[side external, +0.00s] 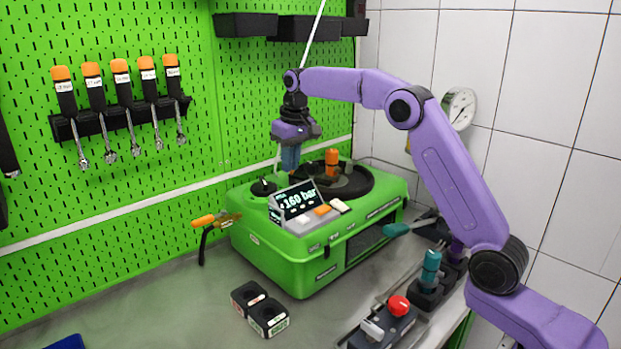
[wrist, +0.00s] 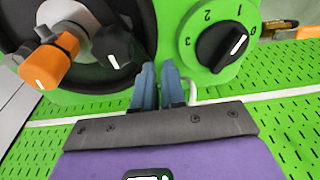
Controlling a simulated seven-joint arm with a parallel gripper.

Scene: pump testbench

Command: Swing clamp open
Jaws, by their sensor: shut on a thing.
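The clamp (wrist: 118,46) shows in the wrist view as a black arm with a white mark, lying over a grey round part on the black turntable-like disc (wrist: 80,85). My gripper (wrist: 158,72) has two blue-grey fingers close together. They are shut on the tip of the clamp's black arm, which is mostly hidden at the fingers. An orange handle (wrist: 50,62) sits left of the clamp. In the side view my gripper (side external: 290,168) points down over the green pump bench (side external: 300,270), left of the orange handle (side external: 332,157); the clamp is hard to make out there.
A black dial (wrist: 222,46) with numbers is right of the fingers. A display (side external: 297,200) reads 160 bar. A green pegboard with wrenches (side external: 120,85) is behind. Black blocks (side external: 258,308) and a red-button box (side external: 385,322) stand in front.

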